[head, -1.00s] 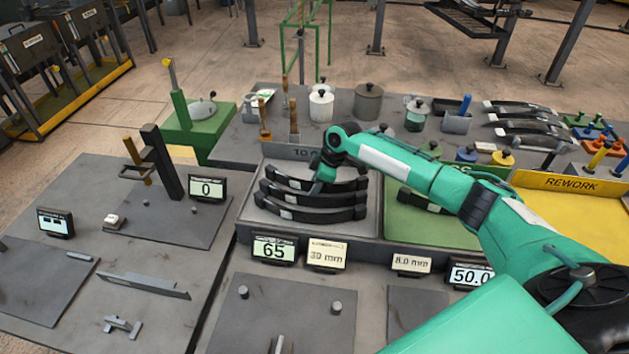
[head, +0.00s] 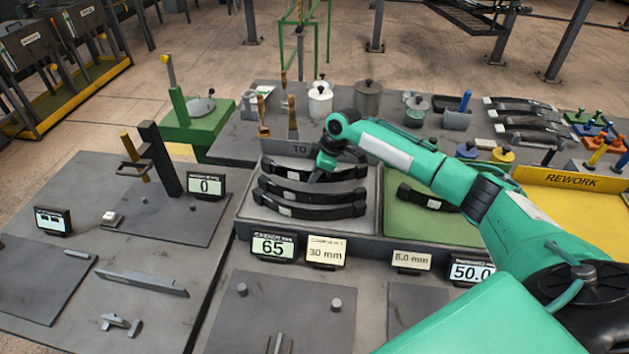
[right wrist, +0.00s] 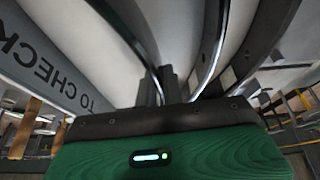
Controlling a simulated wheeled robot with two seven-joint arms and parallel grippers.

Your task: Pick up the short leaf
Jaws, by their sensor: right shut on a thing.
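Three dark curved leaves lie one behind another in the grey tray (head: 376,200) in the head view. The rear leaf (head: 290,172) looks the shortest. The middle leaf (head: 290,193) and the front leaf (head: 310,212) each carry a pale label. My right gripper (head: 322,172) is shut on the rear leaf near its middle, and its wrist hides part of that leaf. In the right wrist view the fingers (right wrist: 155,85) are close together, with curved leaf strips running past them. I cannot tell whether the rear leaf is clear of the tray. My left gripper is not in view.
A green tray (head: 425,226) with another leaf (head: 425,200) adjoins on the right, under my right arm. Displays and cards, such as the 65 display (head: 273,247), line the front. Handled tools (head: 292,118) and lidded pots (head: 367,98) stand behind.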

